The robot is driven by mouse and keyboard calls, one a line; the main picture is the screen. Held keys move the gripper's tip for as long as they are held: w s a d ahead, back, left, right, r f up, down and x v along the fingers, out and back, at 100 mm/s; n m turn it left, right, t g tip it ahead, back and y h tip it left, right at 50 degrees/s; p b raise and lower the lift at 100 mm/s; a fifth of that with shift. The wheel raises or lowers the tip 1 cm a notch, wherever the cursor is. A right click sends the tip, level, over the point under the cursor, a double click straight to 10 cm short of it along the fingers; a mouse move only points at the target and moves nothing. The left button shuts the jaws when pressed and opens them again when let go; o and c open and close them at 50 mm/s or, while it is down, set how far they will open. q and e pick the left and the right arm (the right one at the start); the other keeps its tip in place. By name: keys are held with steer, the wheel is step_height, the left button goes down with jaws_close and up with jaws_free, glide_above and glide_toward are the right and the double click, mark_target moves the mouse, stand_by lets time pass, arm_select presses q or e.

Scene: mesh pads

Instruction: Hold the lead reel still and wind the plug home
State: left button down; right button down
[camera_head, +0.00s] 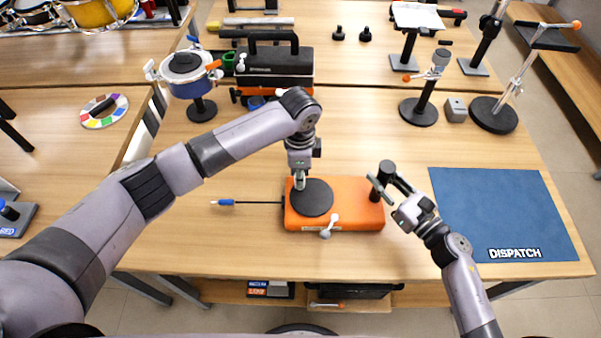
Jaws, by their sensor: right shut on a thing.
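The lead reel is an orange box (358,212) with a dark round disc (313,203) on top, standing on the wooden table. A thin black lead runs left from it to a blue plug (224,202) lying on the table. A pale crank with a knob (326,233) shows at the reel's front edge. My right gripper (379,189) is shut on the dark upright post (387,169) at the reel's right end. My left gripper (299,184) points down at the disc's back left edge; its fingers are too small to tell whether they are open or shut.
A blue dispatch mat (505,195) lies to the right. A black and orange case (275,68) and a blue pot on a stand (187,75) stand behind. Round-based stands (418,112) are at the back right. The table left of the plug is clear.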

arm_select(q)
steer(key=shift+w+d, duration=0.1)
steer(key=shift+w, duration=0.05)
arm_select(e)
steer(key=shift+d+f, duration=0.1)
steer(key=shift+f, duration=0.2)
arm_select(q)
steer(key=shift+w+d, duration=0.55)
steer(key=shift+d, duration=0.35)
arm_select(e)
steer(key=shift+s, duration=0.1)
arm_select(q)
steer(key=shift+w+d, duration=0.1)
steer(key=shift+d, duration=1)
steer(key=shift+s+d, duration=0.2)
steer(key=shift+d, duration=0.25)
steer(key=shift+s+d, duration=0.2)
steer(key=shift+d, duration=0.25)
steer(key=shift+s+d, duration=0.1)
